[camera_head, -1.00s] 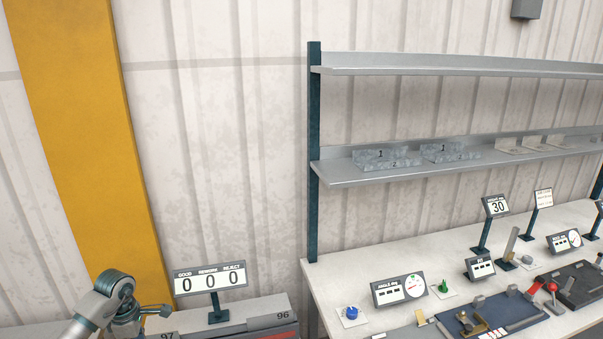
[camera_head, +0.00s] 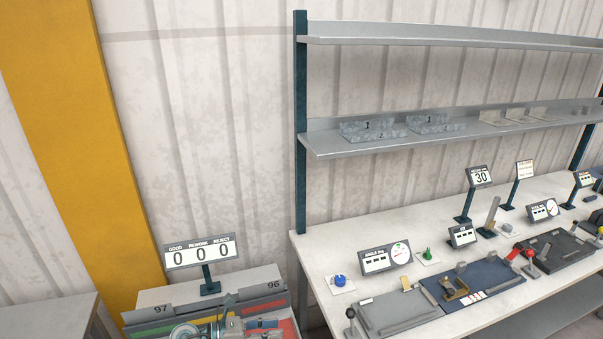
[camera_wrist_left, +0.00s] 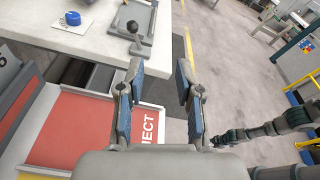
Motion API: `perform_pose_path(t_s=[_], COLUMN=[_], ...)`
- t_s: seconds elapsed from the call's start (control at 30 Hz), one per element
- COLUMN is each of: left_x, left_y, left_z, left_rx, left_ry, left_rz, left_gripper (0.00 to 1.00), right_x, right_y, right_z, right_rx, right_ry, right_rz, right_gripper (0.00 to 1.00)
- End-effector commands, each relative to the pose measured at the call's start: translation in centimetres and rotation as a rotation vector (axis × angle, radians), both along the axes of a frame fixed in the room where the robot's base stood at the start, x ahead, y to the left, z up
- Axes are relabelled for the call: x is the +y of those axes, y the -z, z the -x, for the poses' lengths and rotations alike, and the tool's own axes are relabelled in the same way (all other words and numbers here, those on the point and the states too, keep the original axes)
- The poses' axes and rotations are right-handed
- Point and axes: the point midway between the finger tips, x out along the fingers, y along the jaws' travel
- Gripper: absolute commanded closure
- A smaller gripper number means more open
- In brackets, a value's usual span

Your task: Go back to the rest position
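My left gripper (camera_head: 238,328) shows at the bottom edge of the head view, partly cut off, low over the bins beside the counter sign. In the left wrist view its two blue-padded fingers (camera_wrist_left: 158,108) stand wide apart with nothing between them. The red reject bin (camera_wrist_left: 70,125) lies below and to the left of the fingers. A dark jointed arm, probably my right one, comes in from the right of that wrist view. Its gripper end (camera_wrist_left: 228,136) is too small to tell open from shut.
The workbench (camera_head: 330,255) with gauges and fixtures stands to the right, under a two-level shelf (camera_head: 400,145). A counter sign (camera_head: 200,252) reading 0 0 0 stands behind the bins. Open floor (camera_wrist_left: 225,50) lies beyond the bench edge in the wrist view.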

Motion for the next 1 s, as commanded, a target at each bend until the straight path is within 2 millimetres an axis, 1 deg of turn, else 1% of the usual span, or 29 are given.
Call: perform_pose_path(t_s=[0.03, 0.07, 0.1, 0.17, 0.2, 0.27, 0.3, 0.37, 0.4, 0.47, 0.5, 0.57, 0.6, 0.67, 0.7, 0.73, 0.77, 0.8, 0.9, 0.97, 1.0], left_x=[-1.7, -2.2, -2.2, -1.1, 0.2, 2.8, 4.6, 7.5, 9.3, 11.3, 12.3, 13.3, 13.7, 14.0, 14.2, 14.2, 14.2, 14.2, 14.0, 13.9, 13.8], left_y=[-1.3, -2.3, -3.4, -4.2, -4.1, -2.8, -1.2, 2.2, 5.0, 9.0, 11.7, 15.1, 16.9, 19.1, 20.2, 20.9, 21.5, 22.3, 23.7, 24.4, 24.8], left_z=[0.8, 0.9, 0.8, 0.6, 0.3, 0.1, 0.1, 0.9, 2.0, 4.2, 6.1, 9.1, 11.0, 13.8, 15.4, 16.6, 17.7, 19.2, 22.6, 24.6, 26.0], left_rx=[0.08, 0.135, 0.219, 0.363, 0.469, 0.638, 0.756, 0.938, 1.06, 1.224, 1.323, 1.454, 1.525, 1.614, 1.662, 1.694, -1.717, -1.686, -1.616, -1.575, -1.55], left_ry=[-0.065, -0.117, -0.192, -0.316, -0.408, -0.558, -0.666, -0.843, -0.969, -1.148, -1.268, -1.433, -1.532, -1.66, -1.735, -1.786, 1.83, 1.821, 1.8, 1.789, 1.781], left_rz=[0.2, 0.325, 0.488, 0.723, 0.872, 1.085, 1.217, 1.399, 1.508, 1.637, 1.706, 1.783, 1.819, 1.855, 1.872, 1.88, -1.88, -1.812, -1.667, -1.586, -1.533], left_gripper=[0.65, 0.65, 0.65, 0.65, 0.65, 0.65, 0.65, 0.65, 0.65, 0.65, 0.65, 0.65, 0.65, 0.65, 0.65, 0.65, 0.65, 0.65, 0.65, 0.65, 0.65], right_x=[-0.1, -0.1, -0.1, -0.1, -0.1, 0.0, 0.0, 0.1, 0.1, 0.3, 0.4, 0.6, 0.7, 0.9, 0.9, 0.9, 0.9, 0.9, 0.8, 0.7, 0.7], right_y=[0.0, 0.0, 0.0, 0.0, 0.0, 0.0, 0.0, 0.0, 0.0, 0.0, 0.0, 0.0, 0.0, 0.0, 0.0, 0.0, 0.0, 0.0, 0.0, 0.0, 0.0], right_z=[0.0, 0.0, 0.0, 0.0, 0.0, 0.0, 0.0, 0.0, 0.0, 0.0, 0.0, 0.0, -0.1, -0.1, -0.1, -0.1, -0.1, -0.1, -0.1, -0.1, -0.1], right_rx=[0.0, 0.0, 0.0, 0.0, 0.0, 0.0, 0.0, 0.0, -0.001, 0.0, 0.0, 0.0, 0.0, -0.001, -0.001, -0.001, -0.001, -0.001, -0.001, -0.001, -0.001], right_ry=[0.0, 0.0, 0.0, 0.0, 0.0, 0.0, 0.001, 0.001, 0.001, 0.002, 0.003, 0.003, 0.003, 0.004, 0.004, 0.004, 0.004, 0.004, 0.003, 0.003, 0.003], right_rz=[0.001, 0.001, 0.001, 0.001, 0.001, 0.001, 0.0, -0.001, -0.001, -0.003, -0.005, -0.008, -0.009, -0.01, -0.01, -0.01, -0.01, -0.01, -0.01, -0.009, -0.008], right_gripper=[0.65, 0.65, 0.65, 0.65, 0.65, 0.65, 0.65, 0.65, 0.65, 0.65, 0.65, 0.65, 0.65, 0.65, 0.65, 0.65, 0.65, 0.65, 0.65, 0.65, 0.65])
